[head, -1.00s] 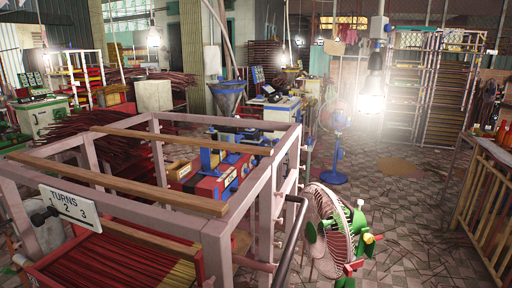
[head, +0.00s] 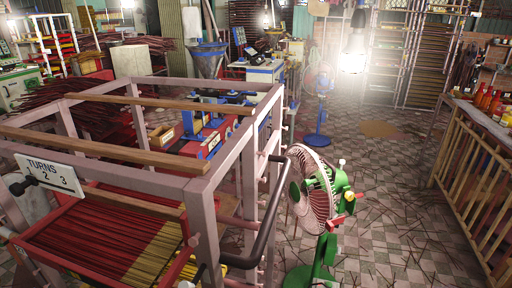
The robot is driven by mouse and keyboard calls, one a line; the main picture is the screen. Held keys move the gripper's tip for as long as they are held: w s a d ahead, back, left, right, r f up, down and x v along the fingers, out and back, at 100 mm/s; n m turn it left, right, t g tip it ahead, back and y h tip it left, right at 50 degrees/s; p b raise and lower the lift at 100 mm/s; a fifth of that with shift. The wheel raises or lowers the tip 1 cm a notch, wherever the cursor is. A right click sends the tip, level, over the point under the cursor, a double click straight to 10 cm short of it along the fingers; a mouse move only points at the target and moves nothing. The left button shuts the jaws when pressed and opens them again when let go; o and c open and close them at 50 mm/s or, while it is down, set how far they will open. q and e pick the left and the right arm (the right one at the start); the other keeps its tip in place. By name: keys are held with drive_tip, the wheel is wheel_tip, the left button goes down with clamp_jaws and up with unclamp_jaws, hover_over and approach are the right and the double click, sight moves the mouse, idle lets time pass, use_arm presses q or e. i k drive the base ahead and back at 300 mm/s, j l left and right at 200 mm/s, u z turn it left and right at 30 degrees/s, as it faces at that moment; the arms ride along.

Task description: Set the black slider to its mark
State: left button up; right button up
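A white sign (head: 49,173) reading TURNS, with the numbers 2 and 3 visible, is fixed on the near left of a pinkish metal frame (head: 200,190). A black knob (head: 20,187) on a short dark rod shows at the sign's left end, where it may cover a number. A bent black bar (head: 264,205) runs along the frame's right side. Neither of my grippers is in view.
A tray of red and yellow sticks (head: 95,240) lies inside the frame at the near left. A green fan (head: 318,200) stands close to the frame's right. A wooden rack (head: 480,180) is at the right. Tiled floor between is open, with scattered sticks.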

sight(18, 190)
drive_tip(key=u, duration=1.3)
drive_tip(key=z, duration=1.65)
drive_tip(key=u, duration=1.65)
drive_tip(key=z, duration=0.25)
